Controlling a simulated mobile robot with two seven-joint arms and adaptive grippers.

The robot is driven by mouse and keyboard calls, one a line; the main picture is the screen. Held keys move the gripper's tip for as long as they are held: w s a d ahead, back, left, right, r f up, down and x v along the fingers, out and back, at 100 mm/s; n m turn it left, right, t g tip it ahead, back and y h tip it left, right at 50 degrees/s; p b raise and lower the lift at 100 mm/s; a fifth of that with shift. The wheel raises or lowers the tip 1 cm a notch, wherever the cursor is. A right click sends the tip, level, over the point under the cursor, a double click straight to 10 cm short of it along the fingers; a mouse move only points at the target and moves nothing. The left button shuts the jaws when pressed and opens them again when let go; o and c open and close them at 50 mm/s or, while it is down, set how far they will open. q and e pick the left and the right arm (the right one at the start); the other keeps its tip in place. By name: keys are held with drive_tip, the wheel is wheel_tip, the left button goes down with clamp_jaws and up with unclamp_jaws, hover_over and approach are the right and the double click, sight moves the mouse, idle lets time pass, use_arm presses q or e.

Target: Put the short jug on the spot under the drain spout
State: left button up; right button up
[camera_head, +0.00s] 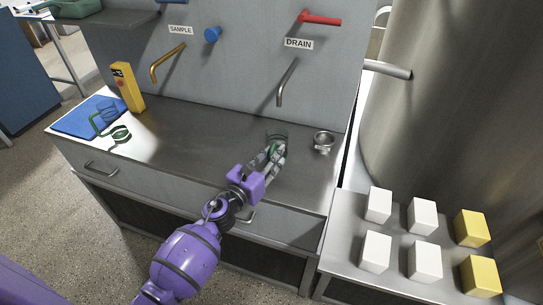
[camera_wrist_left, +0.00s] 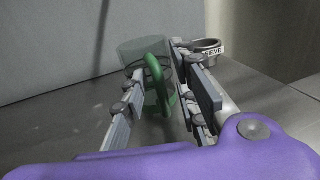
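A short clear jug (camera_head: 277,135) with a green handle stands upright on the steel counter, below and close to the tip of the drain spout (camera_head: 288,82). The jug also shows in the left wrist view (camera_wrist_left: 138,47), its green handle (camera_wrist_left: 160,85) facing me. My left gripper (camera_head: 274,153) reaches in low from the front. Its fingers (camera_wrist_left: 160,85) are apart on either side of the handle, with visible gaps. The fingers partly hide the jug in the head view. I cannot tell exactly where its base lies relative to the spout. My right gripper is not in view.
A metal sieve cup (camera_head: 323,141) stands close to the right of the jug. Another clear, green-handled vessel (camera_head: 105,112) is by the blue mat (camera_head: 77,119), near a yellow device (camera_head: 128,88). White and yellow blocks (camera_head: 422,216) occupy the right side table. The middle counter is clear.

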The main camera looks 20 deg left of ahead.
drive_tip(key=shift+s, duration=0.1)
use_arm(q)
drive_tip(key=shift+r, duration=0.3)
drive_tip(key=v, duration=0.5)
drive_tip(key=b+v, duration=0.1)
drive_tip(key=v, duration=0.4)
drive_tip(key=shift+s+a+f, duration=0.1)
drive_tip(key=shift+s+f, duration=0.1)
drive_tip(key=shift+s, duration=0.1)
drive_tip(key=shift+s+a+r, duration=0.15)
drive_tip(key=shift+s+a, duration=0.05)
drive_tip(key=shift+s, duration=0.45)
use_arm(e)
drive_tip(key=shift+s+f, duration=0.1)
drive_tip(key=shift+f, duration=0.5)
